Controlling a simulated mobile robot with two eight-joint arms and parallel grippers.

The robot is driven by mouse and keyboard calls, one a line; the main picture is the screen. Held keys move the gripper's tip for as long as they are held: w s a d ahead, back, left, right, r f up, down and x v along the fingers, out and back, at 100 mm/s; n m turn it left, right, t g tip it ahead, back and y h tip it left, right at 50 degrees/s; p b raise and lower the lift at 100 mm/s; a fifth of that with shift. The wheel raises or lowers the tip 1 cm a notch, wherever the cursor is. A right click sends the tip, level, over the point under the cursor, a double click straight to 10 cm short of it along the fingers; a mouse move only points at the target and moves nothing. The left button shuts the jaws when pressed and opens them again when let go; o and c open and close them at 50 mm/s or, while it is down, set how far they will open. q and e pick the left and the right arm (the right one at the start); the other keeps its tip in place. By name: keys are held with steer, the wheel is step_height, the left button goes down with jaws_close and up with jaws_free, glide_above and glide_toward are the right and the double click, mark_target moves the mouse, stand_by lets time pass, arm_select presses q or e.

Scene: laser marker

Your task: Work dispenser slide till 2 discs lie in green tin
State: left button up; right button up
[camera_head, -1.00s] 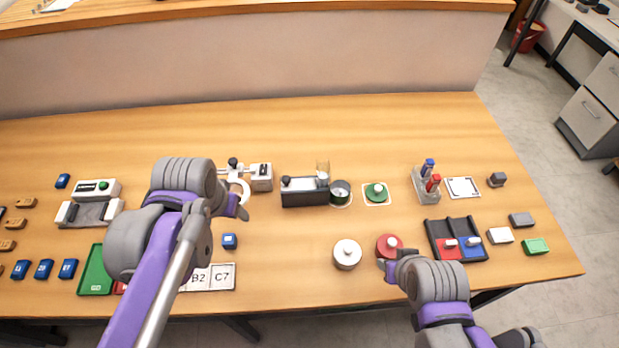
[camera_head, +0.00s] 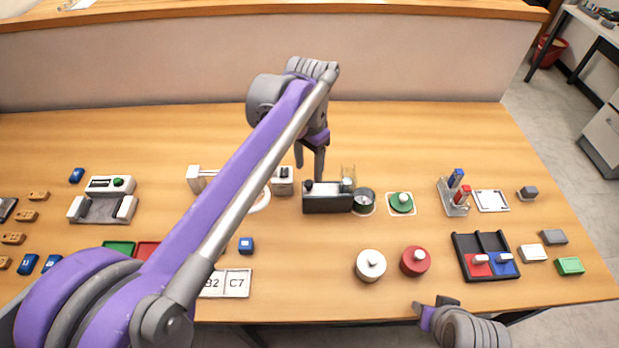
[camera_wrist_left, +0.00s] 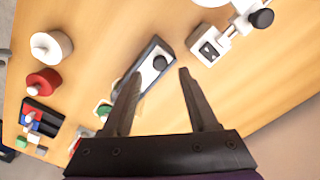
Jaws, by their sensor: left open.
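The dispenser (camera_head: 328,203) is a dark box with a pale top and a black knob (camera_head: 308,186) at its left end. A clear tube (camera_head: 349,171) rises at its right end. My left gripper (camera_head: 309,171) is open and empty, pointing down above and just behind the knob end. My right gripper (camera_head: 435,304) is low at the table's front edge.
A white-grey device (camera_head: 283,181) stands close left of the dispenser. A white round pot (camera_head: 371,265) and a red one (camera_head: 415,261) stand in front. The table behind the dispenser is mostly clear.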

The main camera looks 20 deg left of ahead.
mark_target(309, 182)
arm_select(q)
steer(key=shift+f, duration=2.2)
steer(key=shift+c, duration=0.2)
jaws_close()
